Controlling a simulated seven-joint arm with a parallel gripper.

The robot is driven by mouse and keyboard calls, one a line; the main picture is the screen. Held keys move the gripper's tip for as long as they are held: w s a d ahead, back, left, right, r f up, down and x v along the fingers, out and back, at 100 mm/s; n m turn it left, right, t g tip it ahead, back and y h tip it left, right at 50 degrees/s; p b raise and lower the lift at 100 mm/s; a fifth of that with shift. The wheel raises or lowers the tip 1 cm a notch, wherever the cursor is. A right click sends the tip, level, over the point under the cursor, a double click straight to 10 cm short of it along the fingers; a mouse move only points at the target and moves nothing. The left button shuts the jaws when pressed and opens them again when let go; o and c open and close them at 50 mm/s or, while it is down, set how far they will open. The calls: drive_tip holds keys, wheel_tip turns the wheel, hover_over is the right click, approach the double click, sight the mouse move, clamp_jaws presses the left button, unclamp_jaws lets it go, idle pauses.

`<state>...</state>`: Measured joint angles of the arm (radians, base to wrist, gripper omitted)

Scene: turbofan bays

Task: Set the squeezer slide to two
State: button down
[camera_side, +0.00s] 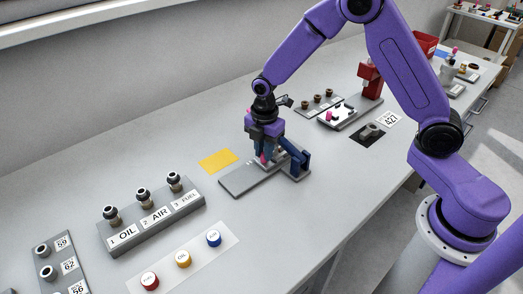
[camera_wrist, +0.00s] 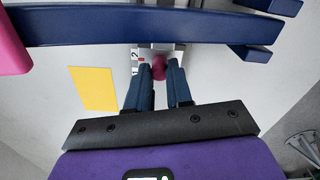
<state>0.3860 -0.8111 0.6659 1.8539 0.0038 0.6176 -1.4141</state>
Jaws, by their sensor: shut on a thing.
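The squeezer is a grey base plate (camera_side: 238,181) with a blue frame (camera_side: 299,160) in the middle of the bench. In the wrist view a blue bar (camera_wrist: 120,24) crosses the top, and a pink part (camera_wrist: 12,48) shows at the left. The slide has a magenta knob (camera_wrist: 158,66) on a grey track. Beside it is a white label (camera_wrist: 135,54) with a digit that looks like 2, and a small red mark (camera_wrist: 141,60) near the knob. My gripper (camera_side: 263,158) points down over the squeezer, its fingers closed around the knob. The fingers hide part of the track.
A yellow sheet (camera_side: 218,160) lies left of the squeezer. A grey rack (camera_side: 150,229) labelled OIL, AIR and FUEL stands front left, with coloured caps on a white strip (camera_side: 205,258). A red press (camera_side: 370,80) stands behind right.

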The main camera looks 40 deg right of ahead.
drive_tip(key=c, duration=1.1)
unclamp_jaws()
drive_tip(key=shift+d, duration=0.35)
drive_tip(key=shift+o, duration=0.4)
drive_tip(key=shift+a, duration=0.1)
drive_tip(key=shift+r, duration=0.1)
wheel_tip(320, 180, up, 17)
drive_tip(key=shift+r, duration=0.15)
drive_tip(key=s+d+f+m, duration=0.1)
drive_tip(key=s+m, duration=0.3)
drive_tip(key=s, duration=1.1)
drive_tip(key=s+d+f+m, duration=0.2)
drive_tip(key=s+d+m, duration=0.2)
drive_tip(key=s, duration=1.1)
drive_tip(key=shift+s+f, duration=0.25)
drive_tip(key=shift+s, duration=0.1)
